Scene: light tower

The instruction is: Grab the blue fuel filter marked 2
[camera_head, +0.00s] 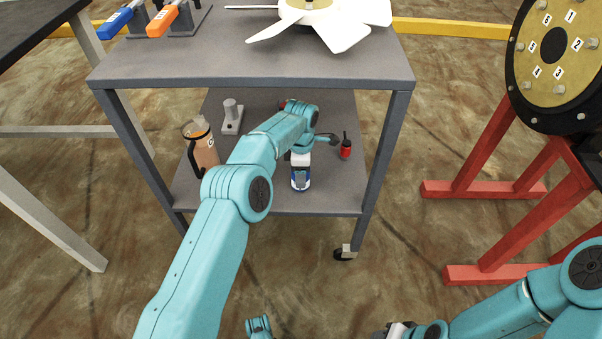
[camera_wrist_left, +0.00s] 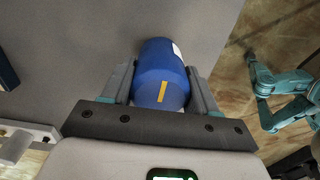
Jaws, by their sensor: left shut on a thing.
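The blue fuel filter (camera_head: 300,179) is on the lower shelf (camera_head: 240,197) of the grey cart, near its front edge. In the left wrist view the blue filter (camera_wrist_left: 161,77) lies between the two fingers of my left gripper (camera_wrist_left: 161,88), with a yellow mark and part of a white label on it. The number on the label cannot be read. My left gripper (camera_head: 300,157) is shut on the filter in the head view. My right arm shows at the lower right; its gripper (camera_head: 398,330) is at the bottom edge and cut off.
A brown jug (camera_head: 202,150), a grey post on a base (camera_head: 232,117) and a small red bottle (camera_head: 346,148) stand on the lower shelf. The upper shelf (camera_head: 250,68) with a white fan (camera_head: 325,15) is above. A red stand (camera_head: 485,190) is at right.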

